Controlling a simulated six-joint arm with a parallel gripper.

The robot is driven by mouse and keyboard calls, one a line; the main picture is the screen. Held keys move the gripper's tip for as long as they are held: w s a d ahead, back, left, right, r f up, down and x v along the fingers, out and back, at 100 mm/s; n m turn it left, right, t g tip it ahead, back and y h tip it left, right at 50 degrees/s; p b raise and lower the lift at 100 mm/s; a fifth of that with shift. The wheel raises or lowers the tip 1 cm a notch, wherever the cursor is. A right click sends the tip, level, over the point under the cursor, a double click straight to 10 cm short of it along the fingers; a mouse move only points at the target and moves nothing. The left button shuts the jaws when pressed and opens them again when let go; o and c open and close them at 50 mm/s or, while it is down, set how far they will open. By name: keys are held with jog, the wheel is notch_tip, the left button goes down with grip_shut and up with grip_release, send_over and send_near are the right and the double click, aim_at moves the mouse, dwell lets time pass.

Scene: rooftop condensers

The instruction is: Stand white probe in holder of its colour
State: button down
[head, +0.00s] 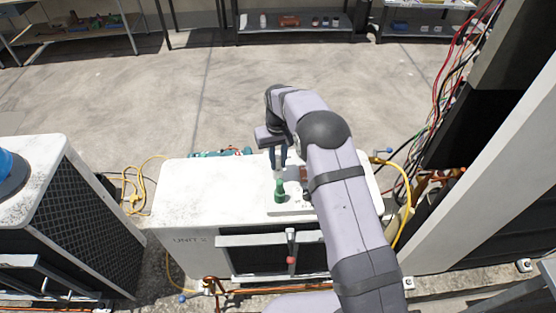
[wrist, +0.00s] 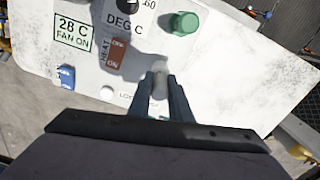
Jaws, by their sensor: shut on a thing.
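My gripper (head: 278,164) hangs fingers-down over the back of the white unit top in the head view. In the wrist view its two dark fingers (wrist: 162,98) are shut on a small pale piece, which looks like the white probe (wrist: 160,68). Most of the probe is hidden by the fingers, and I cannot tell whether its lower end touches the panel. A green upright piece (head: 280,191) stands on the panel in front of the gripper; it also shows in the wrist view (wrist: 185,23). A small white round piece (wrist: 107,93) sits on the panel; I cannot tell whether it is a holder.
The white panel (wrist: 225,75) carries a red-brown rocker switch (wrist: 117,53), a blue switch (wrist: 66,76), a black dial (wrist: 130,8) and a "28 C FAN ON" display (wrist: 73,32). The unit top (head: 195,190) is clear on the left. Cables hang at the right.

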jog(key=shift+f, duration=0.45)
jog(key=c, duration=1.5)
grip_release()
jog(key=shift+c, duration=0.2)
jog(key=shift+r, duration=0.1)
notch_tip(320, 180, up, 7)
jog(key=b, duration=0.3)
jog(key=shift+r, duration=0.1)
jog(key=shift+s, duration=0.1)
